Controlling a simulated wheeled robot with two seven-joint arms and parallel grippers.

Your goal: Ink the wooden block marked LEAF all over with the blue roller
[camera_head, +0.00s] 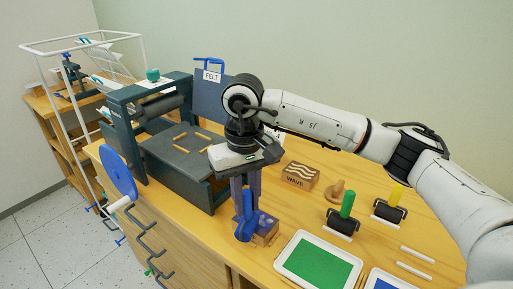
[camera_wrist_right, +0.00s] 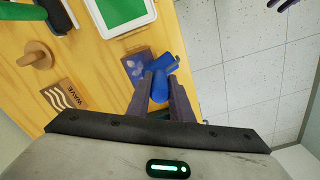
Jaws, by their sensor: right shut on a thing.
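My right gripper (camera_head: 246,190) points down and is shut on the blue roller (camera_head: 246,226), around its handle. In the right wrist view, the fingers (camera_wrist_right: 162,90) close around the blue roller (camera_wrist_right: 165,66). A wooden block (camera_head: 268,238) stands at the table's front edge, just right of the roller; its label is not readable. Its top is dark blue-purple with a lighter leaf-like pattern, also seen on the block in the right wrist view (camera_wrist_right: 136,66). The roller overlaps one edge of the block; whether it touches the top I cannot tell. My left gripper is out of view.
The WAVE block (camera_head: 300,178) and a wooden knob (camera_head: 342,192) stand behind. The green roller (camera_head: 341,222), yellow roller (camera_head: 390,208), green ink tray (camera_head: 277,262) and blue ink tray (camera_head: 369,284) are to the right. A dark press (camera_head: 175,150) with a blue wheel stands left.

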